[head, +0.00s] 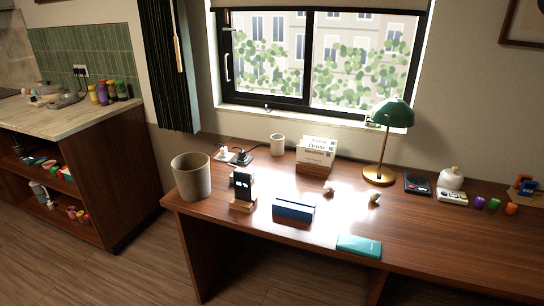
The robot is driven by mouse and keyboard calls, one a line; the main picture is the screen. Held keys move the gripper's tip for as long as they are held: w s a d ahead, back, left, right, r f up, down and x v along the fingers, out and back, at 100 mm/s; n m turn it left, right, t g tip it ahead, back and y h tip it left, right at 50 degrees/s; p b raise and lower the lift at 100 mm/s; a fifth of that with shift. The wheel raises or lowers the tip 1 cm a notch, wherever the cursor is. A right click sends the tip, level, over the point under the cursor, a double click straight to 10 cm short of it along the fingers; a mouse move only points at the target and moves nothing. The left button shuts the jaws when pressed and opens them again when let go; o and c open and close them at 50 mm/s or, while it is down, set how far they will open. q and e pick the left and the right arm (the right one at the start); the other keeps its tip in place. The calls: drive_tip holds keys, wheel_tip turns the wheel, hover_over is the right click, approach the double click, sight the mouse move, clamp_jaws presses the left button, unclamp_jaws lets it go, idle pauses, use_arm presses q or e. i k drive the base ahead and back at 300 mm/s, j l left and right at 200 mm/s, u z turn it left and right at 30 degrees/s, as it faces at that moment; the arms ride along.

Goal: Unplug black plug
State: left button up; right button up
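A small black plug-like piece (241,154) stands at the back left of the wooden desk, on or in a dark flat base. A white plug-like piece (223,152) is just left of it. A dark cord seems to run from the black piece toward the wall. Dark plugs also seem to sit in a white wall socket (80,70) on the green kitchen tiles; they are too small to tell apart. Neither of my grippers shows in the head view.
A letter box (315,158) and green lamp (392,113) stand right. The desk's front centre is mostly clear around a teal booklet (359,246).

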sight(243, 154)
drive_tip(key=i+j+z, duration=0.15)
drive_tip(key=j+z, duration=0.2)
drive_tip(key=i+j+z, duration=0.1)
drive_tip(key=j+z, duration=0.8)
drive_tip(key=j, duration=1.4)
drive_tip(key=j+z, duration=0.25)
drive_tip(key=j, duration=2.05)
drive_tip(key=k+j, duration=0.1)
drive_tip(key=j, duration=0.55)
